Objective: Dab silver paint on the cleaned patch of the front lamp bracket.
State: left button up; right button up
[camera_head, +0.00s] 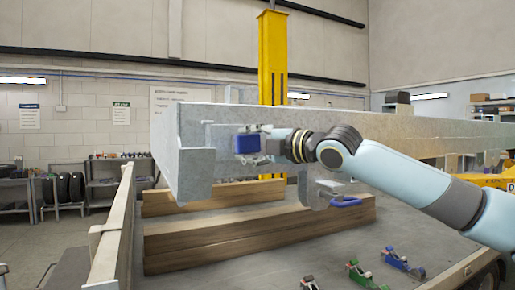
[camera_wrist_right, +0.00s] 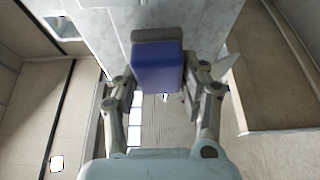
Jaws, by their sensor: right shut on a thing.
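A long grey metal trailer frame (camera_head: 225,118) runs across the head view. A bent plate (camera_head: 197,165) hangs at its near left end, and a hooked bracket (camera_head: 316,188) hangs farther right; I cannot tell which is the front lamp bracket. My right gripper (camera_head: 258,144) is shut on a blue block (camera_head: 246,144) against or just before the frame's side. In the right wrist view, the block (camera_wrist_right: 157,68) sits between the two fingers, its far end at a grey metal face (camera_wrist_right: 165,22). I see no silver paint or cleaned patch clearly. My left gripper is out of view.
Stacked wooden beams (camera_head: 215,238) lie under the frame. A blue-handled tool (camera_head: 346,202) lies at their right end. Green (camera_head: 366,276) and blue (camera_head: 402,263) clamp-like tools lie on the grey deck (camera_head: 270,268). A yellow post (camera_head: 272,60) stands behind.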

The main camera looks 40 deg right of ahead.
aim_at(238, 144)
jog(key=shift+w+a+r+p, duration=0.1)
jog(key=shift+w+a+p, duration=0.15)
jog(key=shift+a, duration=0.7)
jog(key=shift+w+a+r+p, duration=0.1)
jog(key=shift+w+a, duration=0.2)
jog(key=shift+a, duration=0.65)
jog(key=shift+f, duration=0.1)
jog(key=shift+s, duration=0.15)
jog(key=shift+s, duration=0.25)
jog(key=s, duration=0.1)
jog(key=s+a+p, duration=0.1)
jog(key=s, duration=0.1)
jog(key=shift+s+a+p, duration=0.25)
jog(key=shift+s+p, duration=0.05)
jog(key=shift+p, duration=0.05)
jog(key=shift+s+a, duration=0.15)
jog(key=shift+s, duration=0.6)
